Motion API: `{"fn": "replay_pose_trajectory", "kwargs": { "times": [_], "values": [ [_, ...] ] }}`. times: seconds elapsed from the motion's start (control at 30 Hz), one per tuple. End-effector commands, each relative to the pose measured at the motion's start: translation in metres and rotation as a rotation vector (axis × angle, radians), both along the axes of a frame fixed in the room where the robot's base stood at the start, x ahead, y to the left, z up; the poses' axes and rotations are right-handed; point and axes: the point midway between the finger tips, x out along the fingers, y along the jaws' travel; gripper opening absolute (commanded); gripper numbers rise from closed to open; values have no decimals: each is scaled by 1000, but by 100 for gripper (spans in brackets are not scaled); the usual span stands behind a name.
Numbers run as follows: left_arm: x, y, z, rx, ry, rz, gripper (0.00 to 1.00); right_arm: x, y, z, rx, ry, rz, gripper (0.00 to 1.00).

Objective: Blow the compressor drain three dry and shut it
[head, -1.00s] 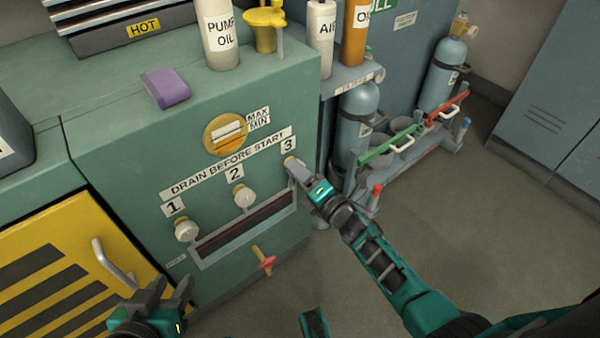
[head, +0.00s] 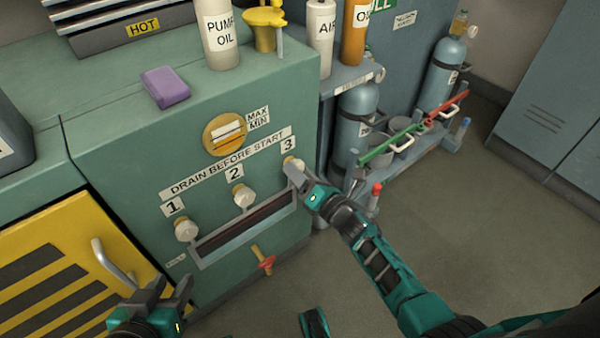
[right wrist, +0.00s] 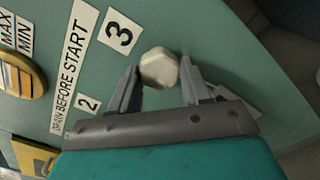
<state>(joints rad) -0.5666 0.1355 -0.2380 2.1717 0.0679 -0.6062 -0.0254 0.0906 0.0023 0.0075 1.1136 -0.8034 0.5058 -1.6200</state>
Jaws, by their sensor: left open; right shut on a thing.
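Drain knob three (head: 291,162) is a pale knob under the label 3 on the green compressor front (head: 110,160). My right gripper (head: 293,170) is shut on it. In the right wrist view the white, faceted knob (right wrist: 159,68) shows at the tips of the right gripper (right wrist: 160,82), partly covered by the fingers in the head view. Knobs one (head: 186,229) and two (head: 244,195) sit to the left, above a dark drain slot (head: 245,228). My left gripper (head: 160,295) is open and empty at the lower left, below knob one.
A red-handled valve (head: 266,263) juts out below the slot. The yellow striped door (head: 55,270) has a protruding handle (head: 113,262) near my left gripper. Gas cylinders (head: 357,120) and a rack with green and red bars stand at right. Open floor lies at the lower right.

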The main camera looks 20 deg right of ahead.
Motion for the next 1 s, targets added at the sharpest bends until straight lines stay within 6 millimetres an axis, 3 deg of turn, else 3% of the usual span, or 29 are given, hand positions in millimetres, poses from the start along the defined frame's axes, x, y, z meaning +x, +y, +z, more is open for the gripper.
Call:
{"fn": "replay_pose_trajectory", "kwargs": {
  "times": [0.2,0.23,0.47,0.77,1.0],
  "values": [
    [0,0,0,0,0,0,43,0,-1,-1,0,2,0,17],
    [0,0,0,0,0,0,43,0,-1,-1,0,2,0,50],
    [0,0,0,0,1,0,43,0,0,0,1,1,-1,72],
    [0,0,1,0,1,0,43,-3,-1,0,2,1,-1,73],
    [0,1,11,1,-4,4,43,-36,-14,1,0,5,-1,73]
  ]
}}
